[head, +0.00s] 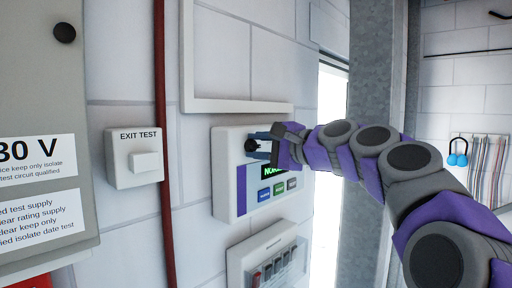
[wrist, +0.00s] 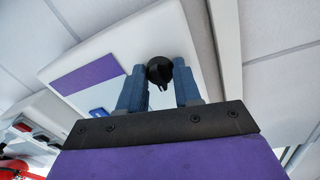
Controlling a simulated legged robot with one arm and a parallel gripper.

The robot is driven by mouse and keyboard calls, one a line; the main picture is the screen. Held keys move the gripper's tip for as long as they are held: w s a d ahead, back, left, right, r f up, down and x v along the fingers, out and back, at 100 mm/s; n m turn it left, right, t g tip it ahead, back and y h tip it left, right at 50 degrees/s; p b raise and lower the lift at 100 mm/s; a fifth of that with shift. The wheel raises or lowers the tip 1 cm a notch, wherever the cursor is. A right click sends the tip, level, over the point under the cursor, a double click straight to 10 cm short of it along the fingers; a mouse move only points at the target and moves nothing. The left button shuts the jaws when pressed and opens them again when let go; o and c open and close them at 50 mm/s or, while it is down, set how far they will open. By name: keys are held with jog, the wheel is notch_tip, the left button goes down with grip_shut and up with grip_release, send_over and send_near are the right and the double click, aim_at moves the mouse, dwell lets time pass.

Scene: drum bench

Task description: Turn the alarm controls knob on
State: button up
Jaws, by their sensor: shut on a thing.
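The alarm controls panel (head: 226,190) is a white box on the wall with a green-lit display (head: 274,171) and a row of small buttons (head: 278,189). Its black knob (head: 251,145) is at the upper left of the panel face. In the wrist view the knob (wrist: 160,72) sits between the two blue fingers of my gripper (wrist: 160,88). My gripper (head: 262,145) reaches the panel from the right and is shut on the knob. My fingers and wrist cover part of the panel and display.
An exit test box (head: 134,158) is on the wall to the left, past a red pipe (head: 164,120). Another box (head: 240,268) with small switches is below the panel. A white frame (head: 230,105) is above. A metal column (head: 372,90) stands behind my arm.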

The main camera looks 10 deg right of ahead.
jog(key=shift+w+f, duration=0.1)
jog(key=shift+f, duration=0.2)
jog(key=o, duration=0.6)
jog(key=shift+o, duration=0.6)
jog(key=shift+d, duration=0.1)
jog(key=shift+d+r, duration=0.1)
jog(key=shift+d, duration=0.2)
jog(key=b+v, duration=0.2)
jog(key=v, duration=1.5)
jog(key=shift+d+r+b, duration=0.15)
jog(key=shift+d+b, duration=0.05)
jog(key=shift+b, duration=0.2)
